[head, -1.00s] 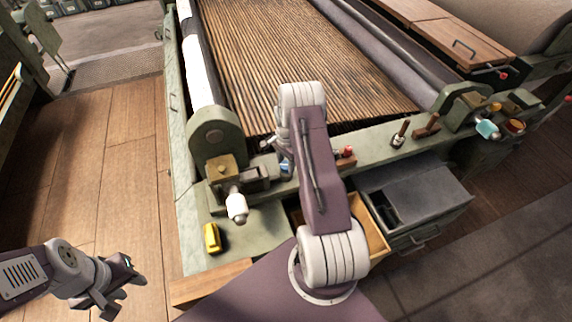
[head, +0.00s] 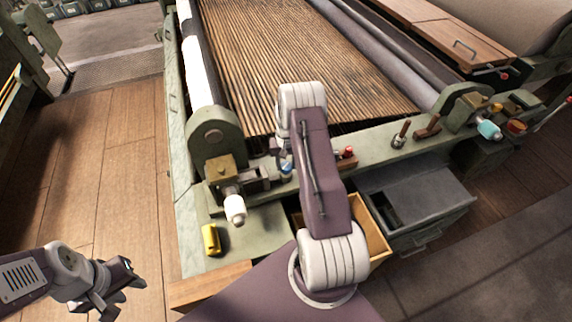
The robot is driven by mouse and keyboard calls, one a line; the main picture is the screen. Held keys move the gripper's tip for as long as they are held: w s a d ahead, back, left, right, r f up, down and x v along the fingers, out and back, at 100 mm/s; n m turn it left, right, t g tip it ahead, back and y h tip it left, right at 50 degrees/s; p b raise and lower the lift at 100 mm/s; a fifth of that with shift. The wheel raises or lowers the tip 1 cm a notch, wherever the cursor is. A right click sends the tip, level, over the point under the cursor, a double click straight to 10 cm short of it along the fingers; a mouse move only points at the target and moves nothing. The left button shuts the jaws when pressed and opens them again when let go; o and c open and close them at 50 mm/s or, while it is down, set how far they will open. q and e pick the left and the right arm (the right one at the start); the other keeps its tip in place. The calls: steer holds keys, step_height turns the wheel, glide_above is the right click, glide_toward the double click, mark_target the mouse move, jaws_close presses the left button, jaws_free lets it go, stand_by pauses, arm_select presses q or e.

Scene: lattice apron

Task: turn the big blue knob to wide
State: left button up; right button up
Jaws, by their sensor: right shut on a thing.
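The big blue knob (head: 286,170) sits on the green front rail of the machine, just left of my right arm. Only a small part of it shows, since my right arm and gripper cover the rest. My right gripper (head: 284,158) comes down over the knob and is shut on it. The fingertips are mostly hidden, and I cannot read the knob's setting or any marks. My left gripper (head: 126,292) hangs over the wooden floor at the lower left, away from the knob. Its jaws look apart and empty.
A white-handled crank (head: 235,208) and a yellow object (head: 211,239) are at the left front corner. A red knob (head: 348,152) is just right of my arm. An open wooden drawer (head: 376,230) and a grey box (head: 425,190) stand below. The left floor is clear.

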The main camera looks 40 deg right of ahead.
mark_target(286, 165)
steer(key=n, duration=0.4)
steer(key=shift+n, duration=0.3)
steer(key=shift+w+n, duration=0.1)
steer(key=shift+n, duration=2.4)
steer(key=o, duration=1.4)
step_height(286, 165, up, 9)
steer(key=shift+r+b, duration=0.1)
steer(key=shift+b, duration=0.35)
